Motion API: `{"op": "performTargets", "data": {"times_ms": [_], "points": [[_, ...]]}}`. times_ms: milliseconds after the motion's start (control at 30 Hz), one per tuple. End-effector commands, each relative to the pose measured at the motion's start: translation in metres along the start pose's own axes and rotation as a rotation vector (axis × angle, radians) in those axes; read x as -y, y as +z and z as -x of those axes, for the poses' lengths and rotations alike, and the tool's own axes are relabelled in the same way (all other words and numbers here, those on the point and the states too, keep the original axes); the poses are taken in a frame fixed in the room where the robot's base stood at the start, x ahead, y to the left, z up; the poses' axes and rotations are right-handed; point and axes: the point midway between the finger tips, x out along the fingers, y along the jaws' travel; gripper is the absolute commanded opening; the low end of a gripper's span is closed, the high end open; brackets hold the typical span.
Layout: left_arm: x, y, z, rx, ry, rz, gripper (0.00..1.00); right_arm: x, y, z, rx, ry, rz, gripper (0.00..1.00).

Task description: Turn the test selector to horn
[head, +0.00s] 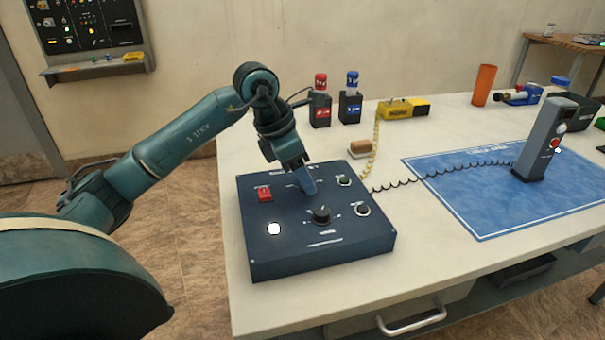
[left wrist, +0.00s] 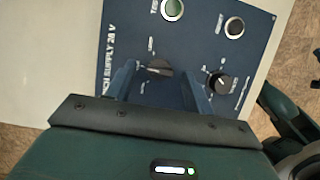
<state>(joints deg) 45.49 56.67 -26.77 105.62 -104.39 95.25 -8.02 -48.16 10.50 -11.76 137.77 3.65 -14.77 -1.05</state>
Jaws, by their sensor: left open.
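A dark blue panel box (head: 290,258) lies on the table, with a round black knob (head: 321,213) near its front; that knob also shows in the left wrist view (left wrist: 220,83). A second black knob (left wrist: 158,68), with a bar-like grip, sits further back; in the head view my gripper hides it. I cannot read the labels, so I cannot tell which knob is the test selector. My left gripper (head: 305,184) points down over the panel's rear middle. Its open fingers stand either side of the bar-like knob in the left wrist view (left wrist: 158,92); contact is unclear.
The panel also has a red switch (head: 264,193), a white lit button (head: 274,228), a green button (head: 344,181) and a silver-rimmed button (head: 362,210). A coiled cord runs right to an upright grey handset (head: 543,137) on a blue mat (head: 440,177). Red (head: 320,108) and blue (head: 351,105) topped units stand behind.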

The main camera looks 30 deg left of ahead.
Motion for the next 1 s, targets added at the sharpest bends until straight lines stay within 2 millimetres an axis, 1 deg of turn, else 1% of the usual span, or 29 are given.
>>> {"op": "performTargets", "data": {"times_ms": [67, 300, 833, 867, 1000], "points": [[0.0001, -0.0002, -0.0027, 0.000, -0.001, 0.000, 0.53, 0.0003, 0.0004, -0.0002, 0.001, -0.001, 0.001, 0.36], [0.0000, -0.0002, -0.0030, -0.001, -0.001, 0.000, 0.53, 0.0007, 0.0005, -0.0003, 0.001, -0.002, 0.001, 0.36], [0.0000, -0.0002, -0.0026, -0.001, -0.001, 0.000, 0.09, 0.0007, 0.0013, -0.0005, 0.002, -0.003, 0.001, 0.36], [0.0000, -0.0003, -0.0026, -0.001, -0.001, 0.000, 0.08, 0.0007, 0.0013, -0.0005, 0.002, -0.003, 0.001, 0.36], [0.0001, -0.0003, -0.0024, -0.001, 0.002, 0.005, 0.08, 0.0006, 0.0012, -0.0005, 0.002, -0.002, 0.001, 0.36]]}}
